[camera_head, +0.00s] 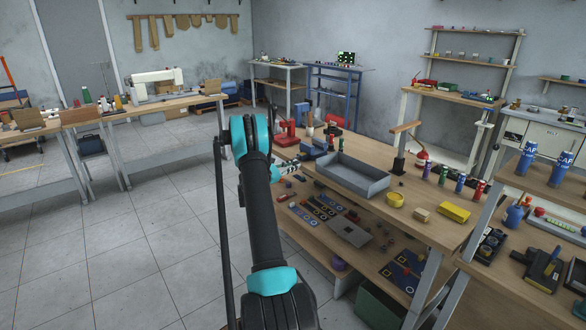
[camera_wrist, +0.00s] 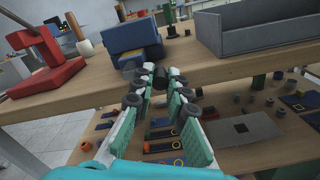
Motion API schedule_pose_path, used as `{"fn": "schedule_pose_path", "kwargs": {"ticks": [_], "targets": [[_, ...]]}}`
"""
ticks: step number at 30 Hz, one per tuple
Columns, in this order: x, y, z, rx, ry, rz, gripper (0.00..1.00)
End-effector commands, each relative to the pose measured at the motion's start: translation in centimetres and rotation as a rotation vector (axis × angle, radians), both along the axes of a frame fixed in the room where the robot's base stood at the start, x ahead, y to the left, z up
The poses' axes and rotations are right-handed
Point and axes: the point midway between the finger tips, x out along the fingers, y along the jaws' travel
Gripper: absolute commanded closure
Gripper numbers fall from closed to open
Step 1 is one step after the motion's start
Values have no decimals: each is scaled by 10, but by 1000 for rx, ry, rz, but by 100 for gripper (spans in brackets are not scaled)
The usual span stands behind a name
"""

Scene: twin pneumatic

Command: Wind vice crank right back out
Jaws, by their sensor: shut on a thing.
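The vice (camera_wrist: 132,36) is a blue block-like body at the front edge of the wooden bench, in the upper middle of the wrist view. A dark round crank end (camera_wrist: 160,77) shows below its front, between my fingertips. My gripper (camera_wrist: 160,73) has its teal fingers closed around this dark piece, just in front of the bench edge. In the head view the blue vice (camera_head: 311,149) is small, and my gripper (camera_head: 291,168) reaches the bench edge beside it, partly behind my arm. The rest of the crank and the vice screw are hidden.
A red press (camera_wrist: 48,68) stands left of the vice on the bench. A grey tray (camera_head: 345,181) lies to the right. The bench's lower shelf (camera_head: 300,237) holds several flat parts below my gripper. The floor left of the bench is clear.

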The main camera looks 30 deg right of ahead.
Motion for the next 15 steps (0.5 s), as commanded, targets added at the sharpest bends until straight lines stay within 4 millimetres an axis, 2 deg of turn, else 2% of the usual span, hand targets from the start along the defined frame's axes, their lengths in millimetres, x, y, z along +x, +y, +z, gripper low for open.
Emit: {"fn": "schedule_pose_path", "kwargs": {"ticks": [15], "targets": [[1,1,4,-7,79,1,100]]}}
